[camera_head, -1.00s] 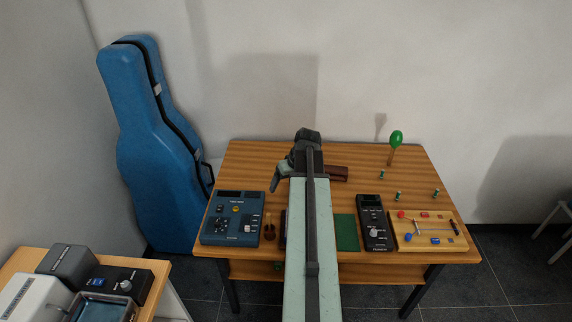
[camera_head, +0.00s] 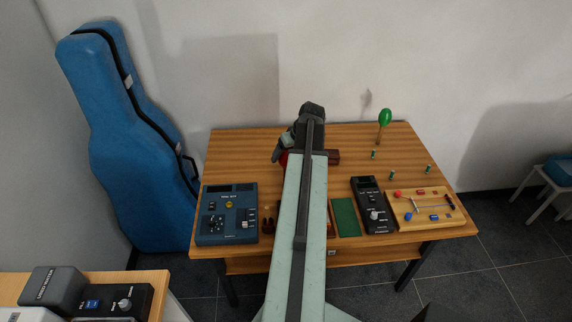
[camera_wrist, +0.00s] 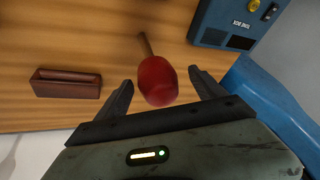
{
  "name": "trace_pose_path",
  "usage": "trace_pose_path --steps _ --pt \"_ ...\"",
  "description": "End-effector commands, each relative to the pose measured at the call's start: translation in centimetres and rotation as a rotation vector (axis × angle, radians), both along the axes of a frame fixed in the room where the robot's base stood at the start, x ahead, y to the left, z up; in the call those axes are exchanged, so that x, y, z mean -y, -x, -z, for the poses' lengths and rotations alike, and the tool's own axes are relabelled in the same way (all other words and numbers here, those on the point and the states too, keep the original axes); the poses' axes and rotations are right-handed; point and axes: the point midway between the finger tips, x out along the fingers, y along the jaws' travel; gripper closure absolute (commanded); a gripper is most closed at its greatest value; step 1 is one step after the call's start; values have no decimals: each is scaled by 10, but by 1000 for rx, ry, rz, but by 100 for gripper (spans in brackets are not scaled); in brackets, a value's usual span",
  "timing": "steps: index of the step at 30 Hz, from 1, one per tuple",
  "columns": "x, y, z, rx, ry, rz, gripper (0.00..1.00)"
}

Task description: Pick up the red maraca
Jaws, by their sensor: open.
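The red maraca (camera_wrist: 157,82) shows in the wrist view, its round head between the two open fingers and its brown handle pointing up and slightly left. My gripper (camera_wrist: 160,88) is open, with one finger on each side of the head and a visible gap to each. In the head view only a small red patch of the maraca (camera_head: 284,158) shows beside my gripper (camera_head: 280,150); my arm hides most of it. I cannot tell the gripper's height over the table.
The wooden table (camera_head: 232,150) also bears a blue device (camera_head: 228,213), a brown block (camera_wrist: 66,84), a black device (camera_head: 371,206), a green maraca (camera_head: 385,118), small green pieces and a board with coloured parts (camera_head: 425,218). A blue instrument case (camera_head: 125,150) stands left.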

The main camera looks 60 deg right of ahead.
Motion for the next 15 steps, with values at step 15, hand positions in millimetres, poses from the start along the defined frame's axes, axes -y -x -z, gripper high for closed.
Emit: trace_pose_path --steps 15 --pt "7 -19 46 0 0 2 21"
